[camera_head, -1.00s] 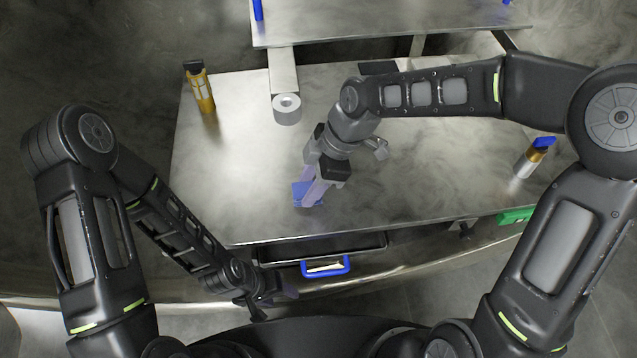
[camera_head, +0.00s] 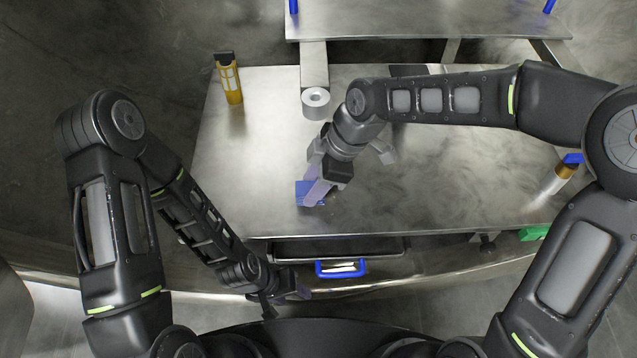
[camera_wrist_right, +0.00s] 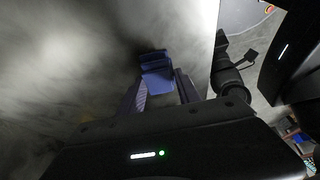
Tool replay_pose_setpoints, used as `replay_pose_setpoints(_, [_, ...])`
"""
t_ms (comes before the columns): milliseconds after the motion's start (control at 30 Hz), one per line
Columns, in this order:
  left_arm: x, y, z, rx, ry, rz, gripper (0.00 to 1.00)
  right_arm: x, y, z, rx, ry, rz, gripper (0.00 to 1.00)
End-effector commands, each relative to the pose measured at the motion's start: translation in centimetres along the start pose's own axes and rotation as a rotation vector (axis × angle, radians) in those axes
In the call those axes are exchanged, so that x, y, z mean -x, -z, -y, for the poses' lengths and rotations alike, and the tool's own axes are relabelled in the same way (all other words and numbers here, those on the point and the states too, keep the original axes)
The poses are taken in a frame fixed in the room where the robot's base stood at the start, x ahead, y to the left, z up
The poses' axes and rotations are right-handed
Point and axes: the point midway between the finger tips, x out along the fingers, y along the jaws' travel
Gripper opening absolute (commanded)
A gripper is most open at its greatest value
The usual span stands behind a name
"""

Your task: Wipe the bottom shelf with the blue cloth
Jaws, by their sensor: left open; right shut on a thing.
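The blue cloth (camera_head: 309,192) is at the tips of my right gripper (camera_head: 318,190), over the left-front part of the metal bottom shelf (camera_head: 420,190). My right gripper is shut on the cloth, which looks pressed to the shelf surface. In the right wrist view the cloth (camera_wrist_right: 157,74) sits between the two fingers, against the grey metal. My left gripper (camera_head: 290,296) is open and empty, low in front of the shelf's front edge. Part of the shelf is hidden under my right arm.
A yellow lantern-like item (camera_head: 230,82) stands at the shelf's back left. A white roll (camera_head: 316,101) is at the back. A blue-topped can (camera_head: 560,178) is at the right. A drawer with a blue handle (camera_head: 341,268) is below the front edge. An upper shelf (camera_head: 420,18) overhangs the back.

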Motion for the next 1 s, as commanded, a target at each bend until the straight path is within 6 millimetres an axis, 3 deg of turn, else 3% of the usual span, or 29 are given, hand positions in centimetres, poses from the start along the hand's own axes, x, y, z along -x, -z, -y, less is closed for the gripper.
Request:
replay_pose_setpoints(267, [0.2, 0.0, -0.1, 0.0, 0.0, 0.0, 0.53, 0.0, 0.1, 0.3, 0.0, 0.008, 0.001, 0.08])
replay_pose_setpoints(733, [3.7, 0.0, -1.4, 0.0, 0.0, 0.0, 0.53, 4.7, 1.9, 0.1, 0.0, 0.004, 0.0, 0.08])
replay_pose_setpoints(1000, [4.2, 0.0, -1.6, 0.0, 0.0, 0.0, 0.53, 5.5, 2.3, 0.1, 0.0, 0.004, 0.0, 0.08])
